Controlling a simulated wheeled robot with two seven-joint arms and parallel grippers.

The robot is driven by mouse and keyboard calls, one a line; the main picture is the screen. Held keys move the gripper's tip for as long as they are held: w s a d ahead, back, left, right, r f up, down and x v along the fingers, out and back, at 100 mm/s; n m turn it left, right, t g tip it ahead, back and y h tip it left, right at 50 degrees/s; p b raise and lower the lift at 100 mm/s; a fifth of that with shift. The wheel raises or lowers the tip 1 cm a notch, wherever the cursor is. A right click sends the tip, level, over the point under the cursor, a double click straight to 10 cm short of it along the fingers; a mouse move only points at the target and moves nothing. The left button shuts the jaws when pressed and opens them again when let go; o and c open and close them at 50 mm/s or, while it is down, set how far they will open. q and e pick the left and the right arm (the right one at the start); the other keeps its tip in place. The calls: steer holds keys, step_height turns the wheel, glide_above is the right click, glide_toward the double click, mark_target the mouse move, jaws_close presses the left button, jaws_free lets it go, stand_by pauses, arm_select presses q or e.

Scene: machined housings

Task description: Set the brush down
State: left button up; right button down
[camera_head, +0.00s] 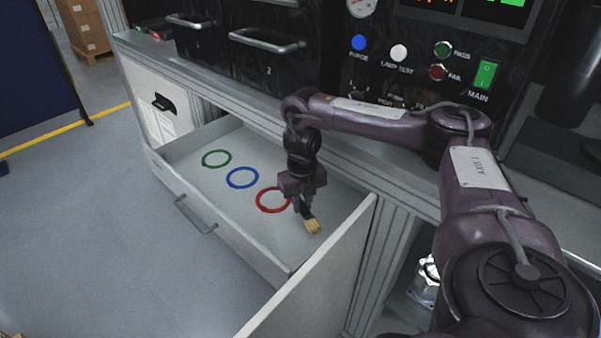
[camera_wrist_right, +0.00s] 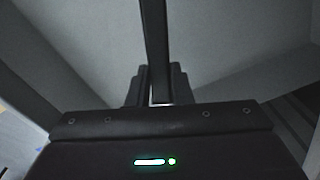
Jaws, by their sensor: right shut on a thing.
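My right gripper (camera_head: 302,200) is over the right part of the open drawer (camera_head: 225,195), pointing down. It is shut on the brush (camera_head: 313,225), whose tan bristles show just below the fingers. I cannot tell whether the bristles touch the drawer floor. In the right wrist view the brush's dark handle (camera_wrist_right: 154,45) runs up from between the fingertips (camera_wrist_right: 155,88). My left gripper is not in view.
A green ring (camera_head: 216,151), a blue ring (camera_head: 243,169) and a red ring (camera_head: 258,204) lie on the drawer floor; the red one is beside my right gripper. The drawer walls rise around them. A control panel (camera_head: 420,65) stands behind.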

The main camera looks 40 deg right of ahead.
step_height(320, 180, down, 2)
steer(key=shift+f, duration=0.1)
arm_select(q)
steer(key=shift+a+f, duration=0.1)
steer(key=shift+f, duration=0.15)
arm_select(e)
steer(key=shift+f, duration=2.35)
steer(key=shift+f, duration=0.1)
steer(key=c, duration=1.3)
jaws_free()
step_height(320, 180, up, 7)
steer(key=shift+r, duration=0.1)
arm_select(q)
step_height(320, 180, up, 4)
steer(key=p, duration=0.4)
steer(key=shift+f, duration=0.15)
arm_select(e)
step_height(320, 180, up, 5)
glide_above(302, 229)
steer(key=shift+r, duration=0.1)
